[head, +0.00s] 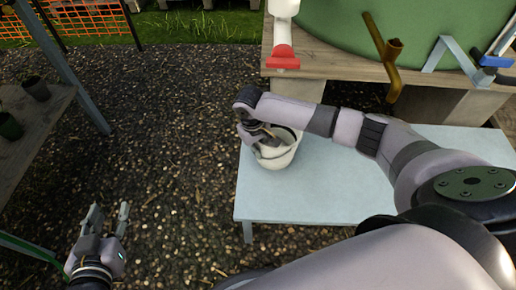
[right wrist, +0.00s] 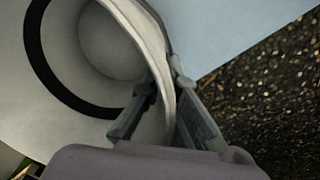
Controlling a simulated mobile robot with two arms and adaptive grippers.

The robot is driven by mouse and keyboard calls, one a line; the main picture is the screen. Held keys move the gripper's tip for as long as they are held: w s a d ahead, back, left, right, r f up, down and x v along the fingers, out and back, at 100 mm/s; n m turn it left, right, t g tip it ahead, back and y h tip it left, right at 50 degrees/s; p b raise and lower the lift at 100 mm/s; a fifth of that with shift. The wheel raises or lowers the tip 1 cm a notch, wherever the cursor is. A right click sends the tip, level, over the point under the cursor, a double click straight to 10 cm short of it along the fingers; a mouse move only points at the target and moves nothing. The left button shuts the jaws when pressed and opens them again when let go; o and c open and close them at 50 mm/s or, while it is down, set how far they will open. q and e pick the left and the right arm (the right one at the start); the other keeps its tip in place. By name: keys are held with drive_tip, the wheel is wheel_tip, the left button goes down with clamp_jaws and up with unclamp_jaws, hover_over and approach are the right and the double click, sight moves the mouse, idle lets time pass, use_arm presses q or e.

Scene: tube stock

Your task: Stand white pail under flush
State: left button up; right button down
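The white pail (head: 283,155) stands near the left edge of a pale blue table (head: 330,202). My right gripper (head: 262,138) is over its left side in the head view. In the right wrist view, the fingers (right wrist: 162,88) are closed on the pail's rim wall, one inside and one outside. The pail's inside (right wrist: 90,75) shows a dark ring. My left gripper (head: 110,212) is open and empty over the gravel. Several spouts hang at the tank; I cannot tell which is the flush. The closest one to the pail is a white pipe with a red end (head: 283,57).
A green tank (head: 350,25) stands on a wooden stand (head: 335,65) behind the blue table. A wooden bench (head: 45,125) with dark pots is at left. Gravel between is clear.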

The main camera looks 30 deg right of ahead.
drive_tip(key=c, duration=2.3)
unclamp_jaws()
drive_tip(key=shift+f, duration=0.1)
drive_tip(key=o, duration=0.6)
drive_tip(key=r, duration=0.4)
drive_tip(key=a+r, duration=0.1)
drive_tip(key=r, duration=0.7)
drive_tip(key=shift+a, duration=0.25)
drive_tip(key=shift+s, duration=0.1)
